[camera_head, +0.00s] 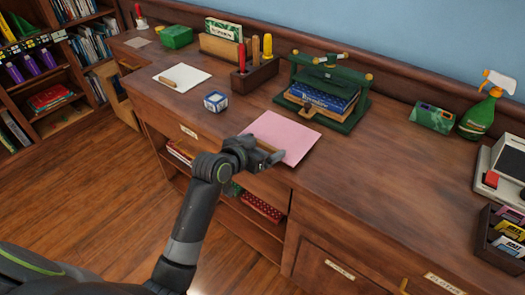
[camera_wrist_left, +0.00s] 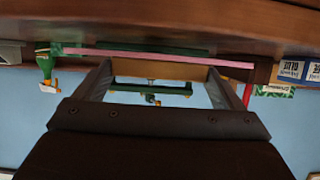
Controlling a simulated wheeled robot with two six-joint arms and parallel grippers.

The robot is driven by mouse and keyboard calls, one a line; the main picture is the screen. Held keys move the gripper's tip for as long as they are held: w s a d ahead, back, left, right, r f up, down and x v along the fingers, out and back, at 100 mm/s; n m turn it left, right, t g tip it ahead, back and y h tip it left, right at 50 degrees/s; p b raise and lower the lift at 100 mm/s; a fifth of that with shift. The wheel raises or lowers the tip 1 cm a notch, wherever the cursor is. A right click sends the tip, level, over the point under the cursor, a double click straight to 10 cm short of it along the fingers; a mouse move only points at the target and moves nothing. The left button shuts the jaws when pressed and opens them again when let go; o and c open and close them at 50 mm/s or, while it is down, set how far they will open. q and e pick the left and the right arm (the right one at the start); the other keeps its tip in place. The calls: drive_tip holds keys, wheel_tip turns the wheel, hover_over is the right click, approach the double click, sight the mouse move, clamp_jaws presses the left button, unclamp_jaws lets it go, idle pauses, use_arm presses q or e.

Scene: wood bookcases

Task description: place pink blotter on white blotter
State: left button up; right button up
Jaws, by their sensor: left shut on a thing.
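The pink blotter (camera_head: 285,137) is a flat pink sheet at the desk's front edge, right of the blue-and-white cube. It shows edge-on as a thin pink strip in the left wrist view (camera_wrist_left: 150,54). My left gripper (camera_head: 266,152) is shut on a wooden bar (camera_wrist_left: 165,71) at the blotter's near edge. Whether the sheet touches the desk is hard to tell. The white blotter (camera_head: 195,76) lies flat on the desk further left, with a wooden piece (camera_head: 168,82) on its near side. My right gripper is not in view.
The blue-and-white cube (camera_head: 216,102) stands between the two blotters. A green press (camera_head: 345,119) holding books stands behind the pink blotter. A wooden holder (camera_head: 254,79) with upright handles stands behind the cube.

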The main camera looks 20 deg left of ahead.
use_arm(q)
drive_tip(key=shift+f, duration=0.85)
drive_tip(key=shift+f, duration=0.2)
drive_tip(key=o, duration=0.7)
drive_tip(key=shift+o, duration=0.2)
drive_tip(key=shift+f, duration=0.1)
drive_tip(key=v, duration=1.7)
drive_tip(key=shift+s, duration=0.3)
drive_tip(key=shift+a+f, duration=0.15)
